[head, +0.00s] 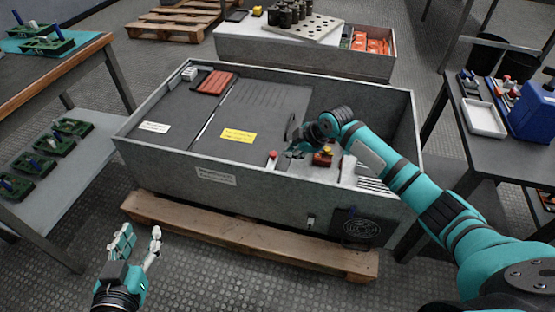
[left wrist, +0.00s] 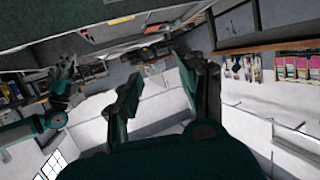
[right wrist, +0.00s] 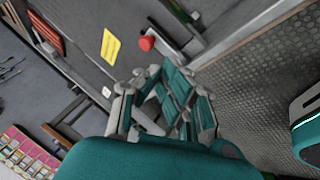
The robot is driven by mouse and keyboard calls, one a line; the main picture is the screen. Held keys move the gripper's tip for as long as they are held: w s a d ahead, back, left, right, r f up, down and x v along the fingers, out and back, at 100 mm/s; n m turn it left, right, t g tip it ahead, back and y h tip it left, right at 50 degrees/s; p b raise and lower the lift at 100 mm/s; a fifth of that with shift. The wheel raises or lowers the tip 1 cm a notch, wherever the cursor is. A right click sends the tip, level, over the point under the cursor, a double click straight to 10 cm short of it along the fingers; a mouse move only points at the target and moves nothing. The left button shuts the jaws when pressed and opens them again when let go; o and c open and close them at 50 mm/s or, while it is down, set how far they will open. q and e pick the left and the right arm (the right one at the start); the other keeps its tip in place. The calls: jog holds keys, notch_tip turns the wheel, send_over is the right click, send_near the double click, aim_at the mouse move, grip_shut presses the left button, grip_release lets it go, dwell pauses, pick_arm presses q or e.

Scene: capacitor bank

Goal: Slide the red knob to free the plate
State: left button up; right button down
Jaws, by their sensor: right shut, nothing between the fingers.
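The red knob (head: 273,154) stands at the front edge of the dark grey plate (head: 262,105), inside the open grey cabinet. The plate bears a yellow label (head: 239,136). My right gripper (head: 294,150) is just right of the knob, low over the cabinet's front part. In the right wrist view the knob (right wrist: 147,43) lies just beyond the fingertips of the right gripper (right wrist: 154,73), which is shut and empty; I cannot tell whether they touch. My left gripper (head: 139,240) hangs outside the cabinet at the front left, open and empty, its fingers also apart in the left wrist view (left wrist: 160,75).
The cabinet's walls (head: 225,175) rise around the plate, and it rests on a wooden pallet (head: 230,240). Workbenches flank the cabinet left (head: 75,62) and right (head: 510,150). Floor at the front left is clear.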

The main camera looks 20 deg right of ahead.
jog(key=b, duration=0.2)
send_near(271, 163)
jog(key=shift+a+f, duration=0.15)
jog(key=b+x, duration=0.1)
jog(key=x, duration=0.3)
jog(key=shift+f+b, duration=0.1)
jog(key=shift+b, duration=0.3)
pick_arm(q)
notch_tip(271, 163, up, 16)
jog(key=s+d+t+h, duration=0.1)
jog(key=s+t+h, duration=0.1)
jog(key=t, duration=0.9)
jog(key=shift+s+d+h, duration=0.3)
jog(key=shift+d+h, duration=0.05)
jog(key=shift+h, duration=0.55)
pick_arm(e)
jog(key=shift+w+a+f, duration=0.1)
jog(key=shift+w+f, duration=0.05)
pick_arm(q)
jog(key=shift+r, duration=0.1)
pick_arm(e)
jog(key=shift+w, duration=0.1)
